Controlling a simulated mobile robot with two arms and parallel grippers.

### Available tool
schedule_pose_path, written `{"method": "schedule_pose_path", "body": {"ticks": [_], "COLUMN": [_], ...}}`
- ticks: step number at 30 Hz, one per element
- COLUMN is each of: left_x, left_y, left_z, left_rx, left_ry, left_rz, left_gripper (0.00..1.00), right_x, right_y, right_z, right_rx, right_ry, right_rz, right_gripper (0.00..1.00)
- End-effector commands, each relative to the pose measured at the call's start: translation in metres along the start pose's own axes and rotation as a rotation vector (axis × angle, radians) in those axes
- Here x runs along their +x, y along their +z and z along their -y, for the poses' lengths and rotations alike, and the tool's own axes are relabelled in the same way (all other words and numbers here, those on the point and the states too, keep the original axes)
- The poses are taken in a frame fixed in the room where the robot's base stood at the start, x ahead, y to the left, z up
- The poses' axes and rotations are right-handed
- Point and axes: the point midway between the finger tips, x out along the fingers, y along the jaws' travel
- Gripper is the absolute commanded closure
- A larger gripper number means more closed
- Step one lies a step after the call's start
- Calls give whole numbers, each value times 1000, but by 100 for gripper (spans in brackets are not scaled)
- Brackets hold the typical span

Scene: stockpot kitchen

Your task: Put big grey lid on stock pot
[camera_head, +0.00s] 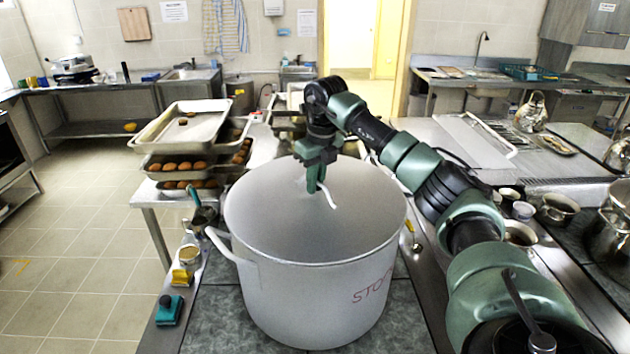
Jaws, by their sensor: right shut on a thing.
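The big stock pot (310,300) is pale grey, with red lettering on its front right side and a loop handle at its left. It stands upright on the dark counter in front of me. The big grey lid (270,215) lies across the pot's mouth, about level with the rim. I cannot tell whether its edge touches the rim all round. My right gripper (318,186) points down over the middle of the lid and is shut on the lid's pale handle. My left gripper is not in view.
Baking trays with brown buns (178,165) are stacked behind the pot to the left. A yellow item (182,278) and a teal item (168,310) are on the left counter edge. Small bowls and metal pots (558,208) stand at the right, beyond my arm.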

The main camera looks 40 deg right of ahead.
Motion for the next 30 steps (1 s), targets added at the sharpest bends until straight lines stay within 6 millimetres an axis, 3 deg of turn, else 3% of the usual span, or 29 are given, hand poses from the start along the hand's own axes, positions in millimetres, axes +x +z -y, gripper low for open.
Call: {"method": "schedule_pose_path", "body": {"ticks": [11,12,14,25,30], "left_x": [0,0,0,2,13], "left_y": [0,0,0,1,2], "left_z": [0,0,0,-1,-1], "left_rx": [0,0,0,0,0], "left_ry": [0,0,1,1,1], "left_rz": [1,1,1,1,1], "left_gripper": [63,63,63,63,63], "right_x": [0,0,0,0,-21], "right_y": [0,0,0,0,0], "right_z": [0,0,0,0,0], "right_rx": [0,0,0,0,0], "right_ry": [1,1,1,0,0], "right_rz": [4,4,3,-1,6], "right_gripper": [100,82,65,65,65]}}
